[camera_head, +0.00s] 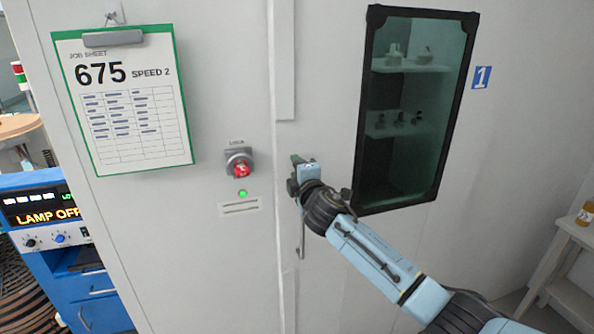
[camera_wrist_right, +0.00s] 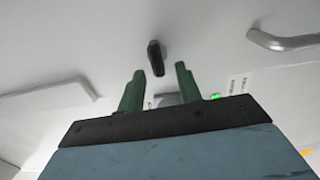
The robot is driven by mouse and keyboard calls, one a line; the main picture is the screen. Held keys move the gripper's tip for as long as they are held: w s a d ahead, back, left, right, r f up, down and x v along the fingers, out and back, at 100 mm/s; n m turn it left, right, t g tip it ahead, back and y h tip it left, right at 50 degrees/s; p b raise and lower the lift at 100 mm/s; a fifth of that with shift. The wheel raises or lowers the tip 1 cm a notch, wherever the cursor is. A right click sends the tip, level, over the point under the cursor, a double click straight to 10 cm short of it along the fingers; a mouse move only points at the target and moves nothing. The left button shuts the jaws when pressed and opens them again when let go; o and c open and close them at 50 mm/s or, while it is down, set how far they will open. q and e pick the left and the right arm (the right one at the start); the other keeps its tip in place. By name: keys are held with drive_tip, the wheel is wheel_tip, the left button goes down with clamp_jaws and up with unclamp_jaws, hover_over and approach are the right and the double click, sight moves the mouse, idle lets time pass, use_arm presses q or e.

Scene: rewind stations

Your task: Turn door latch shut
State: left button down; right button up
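In the right wrist view, a small dark elongated latch (camera_wrist_right: 156,57) sits on the pale door surface. My right gripper (camera_wrist_right: 160,68) is open, with its two green fingers apart. The latch's near end shows between the fingertips; I cannot tell whether they touch it. In the head view, my right gripper (camera_head: 299,161) is at the white door (camera_head: 335,270), just right of the door seam, and hides the latch. My left gripper is in neither view.
Left of the seam are a red lock knob (camera_head: 240,169), a lit green lamp (camera_head: 242,194) and a job sheet (camera_head: 125,100). A bar handle (camera_head: 301,238) hangs below my gripper; it also shows in the wrist view (camera_wrist_right: 285,42). A dark-framed window (camera_head: 415,110) is to the right.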

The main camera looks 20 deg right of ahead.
drive_tip(key=shift+s, duration=0.1)
drive_tip(key=s+b, duration=0.2)
drive_tip(key=s, duration=1.1)
drive_tip(key=shift+d, duration=0.25)
